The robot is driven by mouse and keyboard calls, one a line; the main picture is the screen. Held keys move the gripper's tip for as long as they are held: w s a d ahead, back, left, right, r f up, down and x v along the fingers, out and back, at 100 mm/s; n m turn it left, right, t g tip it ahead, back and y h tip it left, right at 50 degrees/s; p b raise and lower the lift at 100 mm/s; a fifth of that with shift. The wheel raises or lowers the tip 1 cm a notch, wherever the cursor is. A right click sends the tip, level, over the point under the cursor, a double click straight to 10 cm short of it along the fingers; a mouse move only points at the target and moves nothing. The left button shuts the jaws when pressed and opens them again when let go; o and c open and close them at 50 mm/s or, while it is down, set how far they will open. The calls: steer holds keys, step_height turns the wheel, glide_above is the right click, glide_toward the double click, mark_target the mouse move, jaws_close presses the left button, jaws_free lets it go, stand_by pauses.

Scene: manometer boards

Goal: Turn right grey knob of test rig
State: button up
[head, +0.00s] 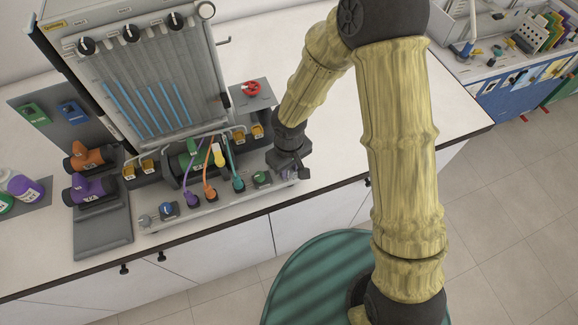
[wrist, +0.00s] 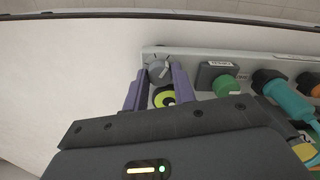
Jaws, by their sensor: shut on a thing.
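The right grey knob (wrist: 158,71) of the test rig sits at the end of the rig's front panel, with a pale pointer mark on its face. My gripper (wrist: 156,79) has its two purple fingers on either side of this knob and is shut on it. In the head view my gripper (head: 291,172) is at the right end of the test rig (head: 185,222) and hides most of the knob. A second grey knob (head: 145,220) is at the left end of the same panel.
A green knob (wrist: 225,85) and a teal plug (wrist: 285,97) are beside the gripped knob. Purple (head: 193,199) and orange (head: 210,192) plugs with cables stand farther left. A red valve wheel (head: 252,88) is behind. Bare white bench lies right of the rig.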

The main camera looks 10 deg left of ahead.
steer(key=shift+n, duration=0.3)
steer(key=n, duration=0.9)
steer(key=shift+w+r+p, duration=0.1)
steer(key=shift+p, duration=0.25)
stand_by(0.4)
steer(key=o, duration=1)
